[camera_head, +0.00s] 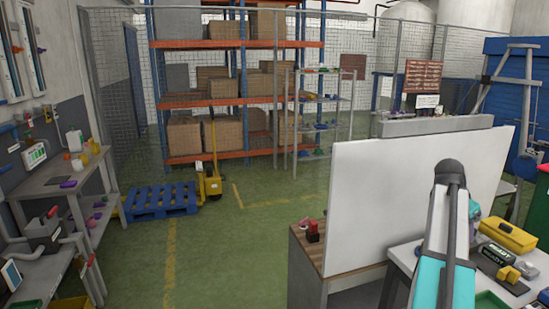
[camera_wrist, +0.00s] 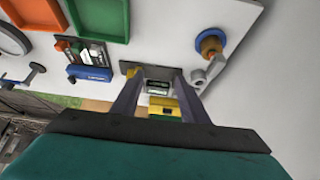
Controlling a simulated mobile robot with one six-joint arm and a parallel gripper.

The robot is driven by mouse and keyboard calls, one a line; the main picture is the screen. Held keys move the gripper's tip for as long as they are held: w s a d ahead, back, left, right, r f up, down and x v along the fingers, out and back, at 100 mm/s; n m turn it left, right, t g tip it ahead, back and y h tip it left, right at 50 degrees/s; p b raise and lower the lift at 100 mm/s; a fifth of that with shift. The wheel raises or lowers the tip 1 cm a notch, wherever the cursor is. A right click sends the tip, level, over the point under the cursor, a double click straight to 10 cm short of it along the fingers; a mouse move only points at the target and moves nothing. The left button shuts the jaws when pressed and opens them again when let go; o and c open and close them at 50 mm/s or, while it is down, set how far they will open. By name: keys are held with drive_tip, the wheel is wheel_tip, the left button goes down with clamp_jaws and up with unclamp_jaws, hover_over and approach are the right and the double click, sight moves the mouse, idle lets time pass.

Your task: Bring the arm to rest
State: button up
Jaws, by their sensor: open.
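My arm (camera_head: 445,250), teal and grey, rises at the lower right of the head view in front of a large white panel. My gripper (camera_wrist: 158,78) shows in the wrist view, with its two dark fingers apart. A small device with a light face (camera_wrist: 158,88) shows in the gap between the fingers, below the gripper. I see nothing held. The gripper is not clearly visible in the head view.
The white panel (camera_head: 415,200) stands close beside my arm. A yellow case (camera_head: 508,236) and a black labelled unit (camera_head: 497,256) lie on the table at right. In the wrist view are a green tray (camera_wrist: 100,18), an orange tray (camera_wrist: 35,14) and a blue-based knob (camera_wrist: 210,42).

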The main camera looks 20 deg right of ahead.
drive_tip(key=w+a+f+n+y, duration=0.1)
drive_tip(key=w+a+f+n, duration=0.1)
drive_tip(key=w+a+f, duration=0.45)
drive_tip(key=w+a+f+n+y, duration=0.1)
drive_tip(key=w+a+f, duration=0.3)
drive_tip(key=a+f, duration=0.55)
drive_tip(key=a+f+n+g+y, duration=0.15)
drive_tip(key=a+f+n, duration=0.25)
drive_tip(key=a+f, duration=1.55)
drive_tip(key=s+a+f+n+g, duration=0.1)
drive_tip(key=s+a+f+n, duration=0.1)
drive_tip(key=s+a+f, duration=0.45)
drive_tip(key=s+a+f+n+g, duration=0.15)
drive_tip(key=s+a+f, duration=0.25)
drive_tip(key=a+f, duration=0.5)
drive_tip(key=s+a+f+n+y, duration=0.1)
drive_tip(key=s+a+f+n, duration=0.3)
drive_tip(key=s, duration=0.6)
drive_tip(key=s+a+f+n+g+y+b, duration=0.1)
drive_tip(key=s+a+f+n, duration=0.3)
drive_tip(key=s+a, duration=0.3)
drive_tip(key=shift+s+a+f+g, duration=0.35)
drive_tip(key=shift+s+f, duration=0.45)
drive_tip(key=shift+s, duration=0.65)
